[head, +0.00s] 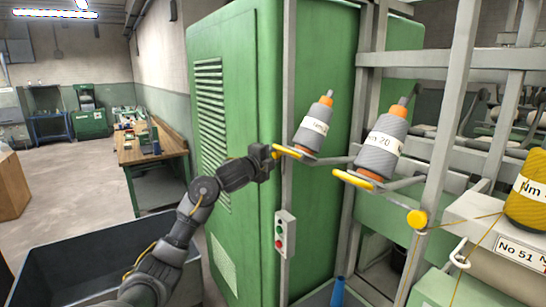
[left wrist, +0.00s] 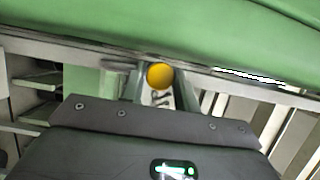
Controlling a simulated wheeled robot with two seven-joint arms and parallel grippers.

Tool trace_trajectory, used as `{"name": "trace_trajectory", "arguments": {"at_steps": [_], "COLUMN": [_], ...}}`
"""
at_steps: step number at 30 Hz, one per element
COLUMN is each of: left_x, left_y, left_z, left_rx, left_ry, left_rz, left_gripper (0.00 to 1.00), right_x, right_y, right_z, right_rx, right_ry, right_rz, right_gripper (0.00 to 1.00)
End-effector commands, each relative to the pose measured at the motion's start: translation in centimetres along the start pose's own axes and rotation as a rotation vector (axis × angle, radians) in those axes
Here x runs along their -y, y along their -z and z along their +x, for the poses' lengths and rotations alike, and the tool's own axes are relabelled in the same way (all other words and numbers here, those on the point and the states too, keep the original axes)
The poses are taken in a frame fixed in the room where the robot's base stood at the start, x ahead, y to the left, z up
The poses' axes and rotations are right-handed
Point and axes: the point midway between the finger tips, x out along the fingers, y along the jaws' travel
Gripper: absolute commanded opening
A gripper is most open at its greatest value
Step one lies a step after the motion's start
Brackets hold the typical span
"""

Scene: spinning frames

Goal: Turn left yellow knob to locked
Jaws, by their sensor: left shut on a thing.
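The left yellow knob (head: 288,152) is at the base of the left grey bobbin (head: 315,127), which leans on its holder beside the green cabinet. My left gripper (head: 273,151) reaches in from the left and is shut on this knob. In the left wrist view, the yellow knob (left wrist: 160,75) shows as a round face between the two fingers. A second yellow knob (head: 354,180) is under the right grey bobbin (head: 382,145), apart from my gripper. Any lock marking is too small to tell. My right gripper is not in view.
A tall green cabinet (head: 235,60) stands behind my left arm. A grey post (head: 288,80) runs close by the gripper. A switch box (head: 285,233) hangs below. A round yellow part (head: 417,219) and a yellow yarn bobbin (head: 528,190) are at the right.

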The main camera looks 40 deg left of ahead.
Motion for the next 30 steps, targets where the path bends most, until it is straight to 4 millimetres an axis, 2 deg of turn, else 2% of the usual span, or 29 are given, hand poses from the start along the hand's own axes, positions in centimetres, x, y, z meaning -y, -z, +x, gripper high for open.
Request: {"name": "trace_trajectory", "arguments": {"at_steps": [8, 14, 30], "left_x": [0.03, 0.14, 0.41], "left_y": [-0.03, -0.02, -0.18], "left_z": [0.0, 0.0, 0.05], "left_rx": [0.001, 0.0, 0.002], "left_ry": [-0.013, -0.054, -0.245], "left_rz": [-0.031, -0.128, -0.584], "left_gripper": [0.08, 0.08, 0.08], "right_x": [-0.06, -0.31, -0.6], "right_y": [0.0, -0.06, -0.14], "right_z": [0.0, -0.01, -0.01], "right_rx": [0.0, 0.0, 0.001], "right_ry": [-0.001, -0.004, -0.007], "right_rz": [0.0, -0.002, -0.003], "right_gripper": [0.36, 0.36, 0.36]}}
